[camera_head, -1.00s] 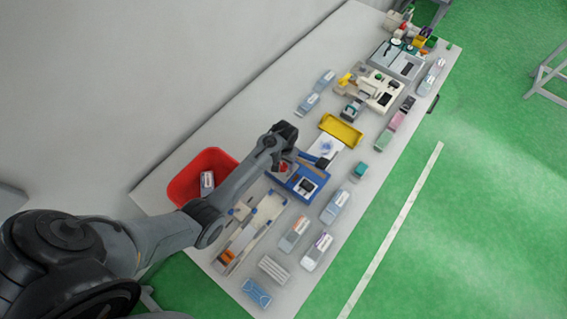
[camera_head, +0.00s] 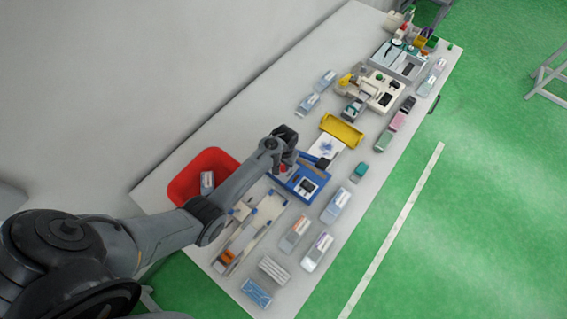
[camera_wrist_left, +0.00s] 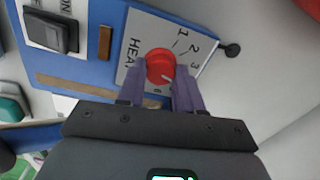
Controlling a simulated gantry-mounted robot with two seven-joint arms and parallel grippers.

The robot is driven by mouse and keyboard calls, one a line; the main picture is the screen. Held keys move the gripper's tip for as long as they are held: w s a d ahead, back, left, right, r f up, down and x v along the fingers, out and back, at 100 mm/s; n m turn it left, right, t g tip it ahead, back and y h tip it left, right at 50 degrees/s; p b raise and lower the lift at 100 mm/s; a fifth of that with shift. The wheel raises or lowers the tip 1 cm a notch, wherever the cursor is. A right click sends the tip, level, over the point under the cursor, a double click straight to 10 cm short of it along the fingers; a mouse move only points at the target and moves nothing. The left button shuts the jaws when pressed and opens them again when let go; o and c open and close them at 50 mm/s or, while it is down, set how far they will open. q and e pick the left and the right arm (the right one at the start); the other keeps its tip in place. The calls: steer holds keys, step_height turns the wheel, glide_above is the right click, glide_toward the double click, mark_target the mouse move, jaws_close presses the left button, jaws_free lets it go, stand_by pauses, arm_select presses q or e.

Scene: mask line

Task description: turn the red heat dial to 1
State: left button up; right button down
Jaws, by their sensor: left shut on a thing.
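The red heat dial (camera_wrist_left: 160,64) sits on a white panel (camera_wrist_left: 140,33) marked HEAT, on the blue machine (camera_head: 296,187). A small white mark on the dial faces the lower right in that view, away from the 1. My left gripper (camera_wrist_left: 159,74) is shut on the dial, with a purple finger on each side. In the head view the left gripper (camera_head: 284,162) is over the machine's back corner. My right gripper is not in view.
A black rocker switch (camera_wrist_left: 50,34) is beside the HEAT panel. A red bin (camera_head: 180,186) stands left of the machine and a yellow tray (camera_head: 342,130) lies behind it. Several boxes lie along the table's front side. Bare table (camera_head: 245,125) lies toward the wall.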

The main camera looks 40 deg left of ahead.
arm_select(q)
steer(key=shift+n, duration=0.3)
steer(key=n+p, duration=0.2)
steer(key=shift+r+n, duration=0.1)
steer(key=shift+n, duration=0.2)
steer(key=n+p, duration=0.1)
steer(key=n, duration=0.3)
steer(key=shift+n, duration=0.3)
steer(key=n, duration=0.4)
steer(key=shift+n, duration=0.3)
steer(key=n, duration=0.5)
steer(key=shift+a+f, duration=0.1)
steer(key=shift+f, duration=0.1)
steer(key=shift+n, duration=0.4)
steer(key=o, duration=1)
steer(key=shift+o, duration=0.2)
